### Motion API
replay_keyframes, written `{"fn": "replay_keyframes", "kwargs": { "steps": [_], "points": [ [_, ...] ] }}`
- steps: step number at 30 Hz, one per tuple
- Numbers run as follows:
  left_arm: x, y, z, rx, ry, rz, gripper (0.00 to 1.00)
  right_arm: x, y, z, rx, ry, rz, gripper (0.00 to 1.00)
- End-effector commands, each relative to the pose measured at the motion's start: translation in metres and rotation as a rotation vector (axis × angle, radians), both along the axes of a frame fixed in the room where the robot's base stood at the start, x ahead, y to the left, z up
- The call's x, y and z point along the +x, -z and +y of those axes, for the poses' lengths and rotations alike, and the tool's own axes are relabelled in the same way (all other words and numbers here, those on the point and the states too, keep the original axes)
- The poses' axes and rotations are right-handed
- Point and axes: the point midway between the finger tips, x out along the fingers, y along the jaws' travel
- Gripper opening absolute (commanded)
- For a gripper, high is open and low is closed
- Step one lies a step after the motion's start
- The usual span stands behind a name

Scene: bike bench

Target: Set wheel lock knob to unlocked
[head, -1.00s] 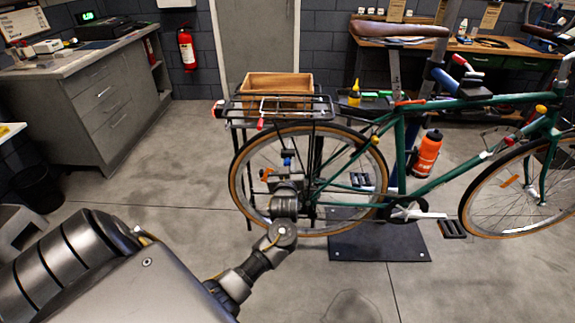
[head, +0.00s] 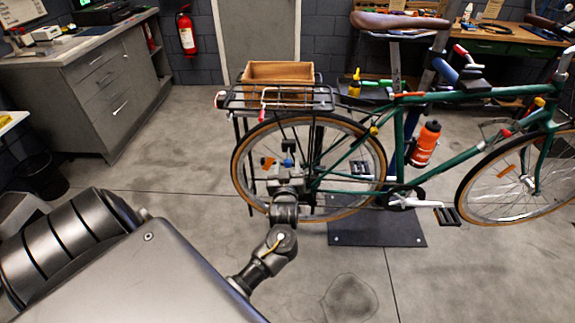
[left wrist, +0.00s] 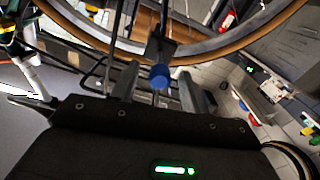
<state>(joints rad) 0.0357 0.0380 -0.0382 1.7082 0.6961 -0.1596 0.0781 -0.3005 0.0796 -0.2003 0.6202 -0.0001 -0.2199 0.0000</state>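The wheel lock knob is a small blue knob (left wrist: 160,77) on a dark stem by the rear wheel in the left wrist view. It also shows as a small blue spot (head: 288,163) by the rear wheel (head: 236,170) in the head view. My left gripper (head: 287,170) is at the lower part of that wheel. In the left wrist view its two grey fingers (left wrist: 158,82) stand apart, one on each side of the knob, with gaps visible. Whether the knob lies fully between the fingertips is hard to tell. My right gripper is not in view.
The green bicycle (head: 400,140) stands over a dark floor plate (head: 375,233). A rear rack (head: 290,98) with a wooden crate (head: 278,72) sits above the wheel. An orange bottle (head: 426,143) is on the frame. A grey cabinet (head: 95,80) is at left; the floor between is clear.

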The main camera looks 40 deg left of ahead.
Motion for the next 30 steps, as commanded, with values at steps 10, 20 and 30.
{"fn": "replay_keyframes", "kwargs": {
  "steps": [10, 20, 30],
  "points": [
    [-0.006, 0.0, -0.004, 0.0, 0.001, -0.002, 0.45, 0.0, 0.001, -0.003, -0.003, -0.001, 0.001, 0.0],
    [-0.055, 0.002, -0.042, -0.003, 0.001, -0.001, 0.45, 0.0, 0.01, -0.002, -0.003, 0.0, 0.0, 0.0],
    [-0.085, 0.0, -0.064, -0.001, 0.0, -0.001, 0.45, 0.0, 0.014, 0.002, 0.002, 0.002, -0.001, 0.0]
  ]
}}
